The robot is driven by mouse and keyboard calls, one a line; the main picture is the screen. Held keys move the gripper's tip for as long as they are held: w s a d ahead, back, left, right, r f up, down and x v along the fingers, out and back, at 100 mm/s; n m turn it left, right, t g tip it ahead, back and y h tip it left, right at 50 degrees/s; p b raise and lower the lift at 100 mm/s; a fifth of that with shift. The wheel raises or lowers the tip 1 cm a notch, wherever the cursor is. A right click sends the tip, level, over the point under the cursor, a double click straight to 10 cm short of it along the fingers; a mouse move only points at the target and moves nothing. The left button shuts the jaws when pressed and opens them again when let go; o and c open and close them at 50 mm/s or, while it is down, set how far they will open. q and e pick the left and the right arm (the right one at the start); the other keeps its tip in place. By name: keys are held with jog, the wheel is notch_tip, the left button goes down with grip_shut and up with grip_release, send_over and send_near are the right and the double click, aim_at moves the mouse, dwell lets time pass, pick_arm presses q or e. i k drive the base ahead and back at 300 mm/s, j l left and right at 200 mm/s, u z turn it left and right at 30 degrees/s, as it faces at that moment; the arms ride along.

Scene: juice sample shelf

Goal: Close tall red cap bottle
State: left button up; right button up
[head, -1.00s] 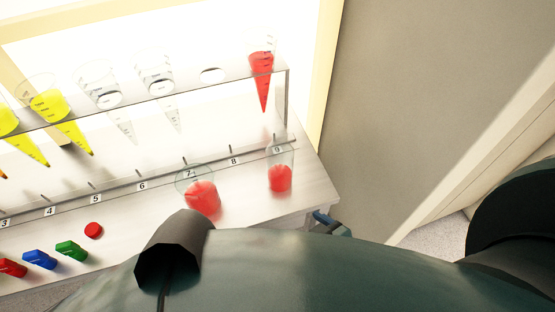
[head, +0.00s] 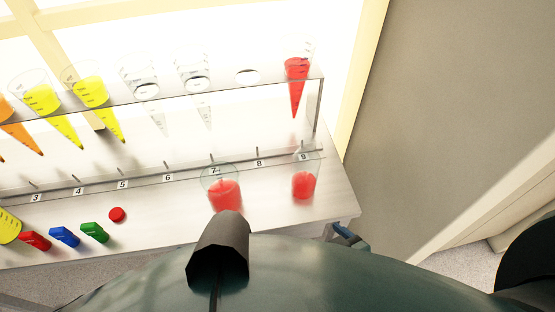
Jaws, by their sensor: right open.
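A small round red cap (head: 117,214) lies on the white bench in front of the rack. Right of it stand a wider clear vessel with red liquid (head: 225,194) near label 7 and a narrower one with red liquid (head: 304,186) near label 9. I cannot tell which of them is the tall bottle, and I see no cap on either. My right gripper (head: 347,236) shows only in small part, blue and dark, by the bench's right front corner. It is open, and it is apart from the cap and both vessels. My left gripper is not in view.
A clear rack (head: 225,88) holds cones with orange, yellow and red liquid and some empty ones. Red (head: 35,240), blue (head: 64,236) and green (head: 95,232) blocks lie at the bench's front left. A grey wall panel (head: 440,110) stands to the right.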

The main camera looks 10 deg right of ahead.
aim_at(306, 161)
jog(key=u, duration=0.35)
jog(key=k+j+u, duration=0.1)
jog(key=u, duration=0.25)
jog(key=j+u, duration=0.15)
jog(key=u, duration=0.2)
jog(key=z, duration=1.65)
jog(key=k+j+z, duration=0.25)
jog(key=j, duration=0.3)
jog(key=k+j+z, duration=0.25)
jog(key=j, duration=0.25)
jog(key=k+j+z, duration=0.25)
jog(key=j, duration=0.2)
jog(key=k+j+z, duration=0.25)
jog(key=k+j, duration=0.05)
jog(key=j, duration=0.1)
